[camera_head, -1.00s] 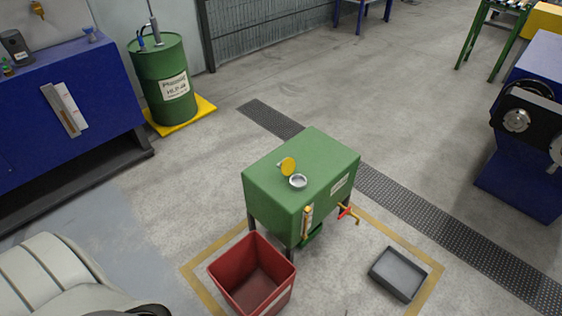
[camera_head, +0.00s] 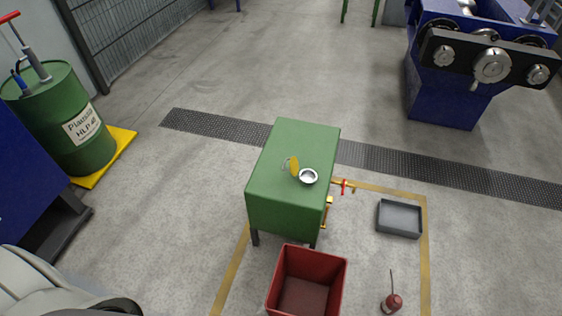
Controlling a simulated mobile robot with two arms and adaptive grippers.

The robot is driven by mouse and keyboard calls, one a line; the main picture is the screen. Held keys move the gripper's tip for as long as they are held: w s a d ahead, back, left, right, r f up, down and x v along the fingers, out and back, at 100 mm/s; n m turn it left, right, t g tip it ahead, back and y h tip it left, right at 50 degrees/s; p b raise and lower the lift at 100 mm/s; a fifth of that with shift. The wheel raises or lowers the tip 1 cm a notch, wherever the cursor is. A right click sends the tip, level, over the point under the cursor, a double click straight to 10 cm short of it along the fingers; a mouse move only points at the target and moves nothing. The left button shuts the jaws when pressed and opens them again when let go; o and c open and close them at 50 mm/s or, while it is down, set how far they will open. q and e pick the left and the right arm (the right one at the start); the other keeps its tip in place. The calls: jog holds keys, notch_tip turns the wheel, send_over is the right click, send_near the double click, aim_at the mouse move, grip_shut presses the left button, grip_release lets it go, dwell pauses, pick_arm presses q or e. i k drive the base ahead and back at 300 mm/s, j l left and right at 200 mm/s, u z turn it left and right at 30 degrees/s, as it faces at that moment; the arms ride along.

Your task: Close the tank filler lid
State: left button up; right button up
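A green tank (camera_head: 285,150) stands on legs on the floor in the middle of the head view. On its top is a round, pale filler neck (camera_head: 308,176) that is uncovered. The yellow filler lid (camera_head: 294,166) stands raised on the neck's left side, so the filler is open. A red-handled valve (camera_head: 343,187) and a yellow sight gauge (camera_head: 327,212) are on the tank's right side. Neither gripper shows in the head view. Only a pale part of my own body shows at the lower left.
A red bin (camera_head: 308,287) stands on the floor close in front of the tank. A grey tray (camera_head: 399,219) and a red oil can (camera_head: 391,303) are to the right. A green drum (camera_head: 62,122) stands at left on a yellow pallet (camera_head: 114,153). The floor left of the tank is clear.

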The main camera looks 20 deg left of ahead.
aim_at(293, 169)
jog(key=j+z, duration=0.15)
jog(key=j, duration=0.25)
jog(key=k+j+z, duration=0.1)
jog(key=j, duration=0.3)
jog(key=k+j+z, duration=0.15)
jog(key=j, duration=0.2)
jog(key=k+j+z, duration=0.15)
jog(key=j, duration=0.25)
jog(key=j+z, duration=0.1)
jog(key=j, duration=0.25)
jog(key=k+j+z, duration=0.15)
jog(key=j, duration=0.2)
jog(key=i+j+z, duration=0.15)
jog(key=j, duration=0.4)
jog(key=j+z, duration=0.2)
jog(key=j, duration=0.35)
jog(key=i+j+z, duration=0.25)
jog(key=i+j, duration=0.4)
